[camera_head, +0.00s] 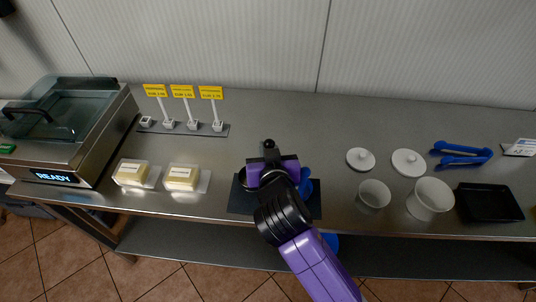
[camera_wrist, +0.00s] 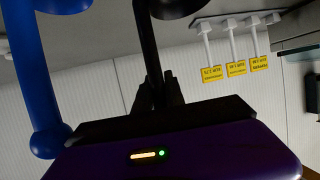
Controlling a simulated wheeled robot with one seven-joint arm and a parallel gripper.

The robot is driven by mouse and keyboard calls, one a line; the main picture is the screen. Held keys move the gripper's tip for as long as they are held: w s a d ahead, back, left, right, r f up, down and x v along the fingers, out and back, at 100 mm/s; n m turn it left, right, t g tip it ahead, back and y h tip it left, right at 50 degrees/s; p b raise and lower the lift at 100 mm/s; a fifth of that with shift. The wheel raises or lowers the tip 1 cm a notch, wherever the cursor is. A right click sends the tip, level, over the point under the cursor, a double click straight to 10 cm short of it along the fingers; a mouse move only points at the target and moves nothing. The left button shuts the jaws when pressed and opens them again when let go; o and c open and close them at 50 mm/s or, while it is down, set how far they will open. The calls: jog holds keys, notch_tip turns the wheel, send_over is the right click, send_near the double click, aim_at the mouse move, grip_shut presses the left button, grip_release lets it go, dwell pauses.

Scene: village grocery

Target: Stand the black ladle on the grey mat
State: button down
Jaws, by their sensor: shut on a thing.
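The black ladle (camera_head: 269,146) is upright in my gripper (camera_head: 271,168), its knobbed handle end sticking up above the jaws. In the wrist view, my gripper (camera_wrist: 160,92) is shut on its black handle (camera_wrist: 147,45), and the bowl is partly cut off at the top edge. The dark grey mat (camera_head: 239,204) lies on the counter below my gripper, partly hidden by my arm. The blue ladle (camera_head: 306,186) is over the mat's right part, beside the black one; its handle (camera_wrist: 30,75) shows in the wrist view. Whether the black bowl touches the mat is hidden.
Two packs (camera_head: 131,173) (camera_head: 181,177) lie left of the mat, with price signs (camera_head: 183,92) behind. White pots (camera_head: 373,195) (camera_head: 430,198), lids (camera_head: 361,159) (camera_head: 409,162), blue tongs (camera_head: 463,154) and a black tray (camera_head: 489,202) are right. The counter behind the mat is clear.

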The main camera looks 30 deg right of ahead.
jog(key=shift+f, duration=1.45)
jog(key=shift+f, duration=0.15)
jog(key=c, duration=1.4)
grip_release()
jog(key=b+v, duration=0.1)
jog(key=v, duration=1.1)
jog(key=shift+r+b, duration=0.25)
jog(key=shift+b, duration=0.15)
